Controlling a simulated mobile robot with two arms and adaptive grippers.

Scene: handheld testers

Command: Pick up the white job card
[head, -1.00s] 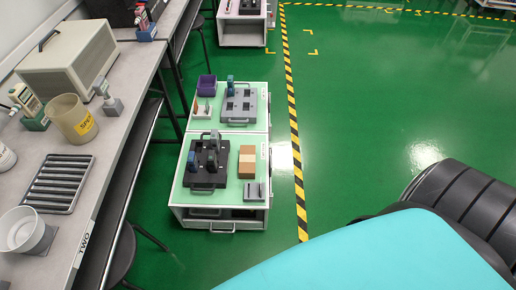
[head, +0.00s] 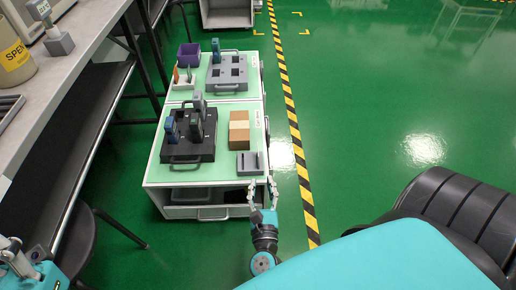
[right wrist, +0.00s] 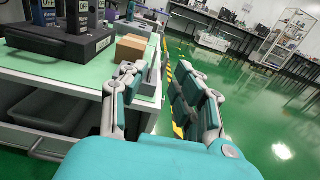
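I cannot make out a white job card for certain in either view. A small grey slotted block (head: 249,164) sits at the near right corner of the green-topped cart (head: 222,176) in the head view. My right gripper (head: 261,184) is open and empty, just off the cart's near right corner, close to that block. Its two spread fingers (right wrist: 163,76) also show in the right wrist view, with the cart's edge beyond them. My left gripper (head: 14,258) is partly in view at the lower left corner; its finger state is unclear.
The cart carries a black tray (head: 187,148) with upright testers, a brown box (head: 239,130), a grey tray (head: 227,72) and a purple bin (head: 189,55). A grey workbench (head: 75,70) stands at left, with a dark stool (head: 75,235) below.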

